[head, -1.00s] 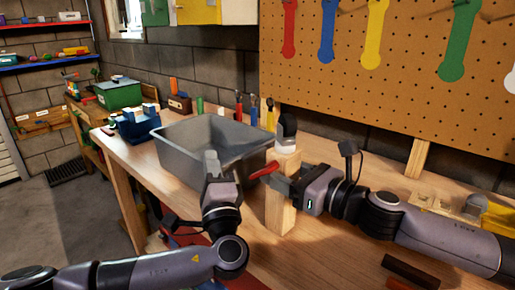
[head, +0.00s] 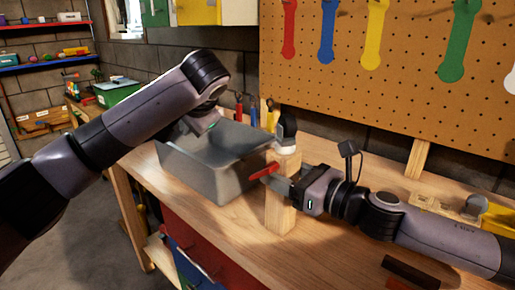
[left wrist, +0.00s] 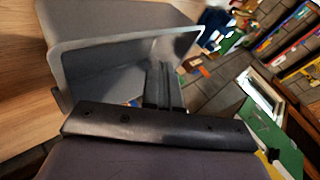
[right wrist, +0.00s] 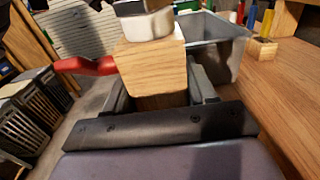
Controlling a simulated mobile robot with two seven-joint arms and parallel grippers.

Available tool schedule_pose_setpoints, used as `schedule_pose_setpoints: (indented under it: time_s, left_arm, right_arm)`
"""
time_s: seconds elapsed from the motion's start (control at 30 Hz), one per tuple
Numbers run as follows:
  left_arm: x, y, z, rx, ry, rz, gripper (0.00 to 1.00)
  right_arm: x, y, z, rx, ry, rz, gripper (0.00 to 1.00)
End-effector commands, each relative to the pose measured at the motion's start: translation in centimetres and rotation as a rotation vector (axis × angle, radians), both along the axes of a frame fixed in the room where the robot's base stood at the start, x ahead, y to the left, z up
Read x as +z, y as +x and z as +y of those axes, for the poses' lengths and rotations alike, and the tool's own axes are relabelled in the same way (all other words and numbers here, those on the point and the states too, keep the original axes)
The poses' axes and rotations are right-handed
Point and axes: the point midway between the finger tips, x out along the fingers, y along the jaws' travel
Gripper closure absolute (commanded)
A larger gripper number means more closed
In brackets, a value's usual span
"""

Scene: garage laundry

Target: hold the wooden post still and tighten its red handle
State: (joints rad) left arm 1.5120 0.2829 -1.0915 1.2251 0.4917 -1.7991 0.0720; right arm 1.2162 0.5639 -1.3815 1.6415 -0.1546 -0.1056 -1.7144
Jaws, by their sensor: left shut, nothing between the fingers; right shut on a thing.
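The wooden post (head: 281,214) stands upright on the bench, with a dark and white piece on top. It also shows in the right wrist view (right wrist: 152,60). Its red handle (head: 264,171) sticks out to the left and is free of any gripper; it is clear in the right wrist view (right wrist: 88,66). My right gripper (head: 286,186) is shut on the post, with fingers on either side of it (right wrist: 160,92). My left gripper (head: 190,128) is over the grey bin (head: 222,186), left of the handle and apart from it. Its fingers (left wrist: 165,85) are shut and empty.
The grey bin stands close to the left of the post. Several tools (head: 254,111) stand behind it. A yellow item (head: 498,221) and dark bars (head: 410,270) lie to the right. The bench front (head: 325,262) is clear.

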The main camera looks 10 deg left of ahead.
Motion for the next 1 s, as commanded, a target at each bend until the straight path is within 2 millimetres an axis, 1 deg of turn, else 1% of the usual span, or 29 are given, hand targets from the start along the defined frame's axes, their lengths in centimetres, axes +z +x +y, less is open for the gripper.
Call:
schedule_pose_setpoints:
  time_s: [0.03,0.27,0.5,0.7,0.8,0.87,0.93,1.0]
  left_arm:
    - [0.7,-0.3,-0.5,-0.003,-0.055,0.030,1.00]
    - [3.6,-2.9,-3.6,-0.044,-0.315,0.203,1.00]
    - [8.2,-6.9,-7.3,-0.140,-0.563,0.384,1.00]
    - [11.8,-10.2,-9.5,-0.232,-0.707,0.509,1.00]
    - [13.0,-11.3,-10.2,-0.263,-0.746,0.546,1.00]
    - [13.4,-11.7,-10.4,-0.276,-0.761,0.563,1.00]
    - [13.6,-12.0,-10.6,-0.286,-0.772,0.574,1.00]
    - [13.3,-12.1,-10.8,-0.290,-0.775,0.579,1.00]
  right_arm:
    - [0.2,0.0,0.0,0.001,0.002,-0.003,0.86]
    - [0.2,0.0,0.0,0.001,0.002,-0.003,0.86]
    - [0.2,0.0,0.0,0.000,0.002,-0.003,0.86]
    - [0.2,0.0,0.0,0.000,0.002,-0.003,0.86]
    - [0.2,0.0,0.0,0.001,0.002,-0.003,0.86]
    - [0.2,0.0,0.0,0.000,0.002,-0.003,0.86]
    - [0.2,0.0,0.0,0.001,0.002,-0.003,0.86]
    - [0.2,0.0,0.0,0.001,0.002,-0.003,0.86]
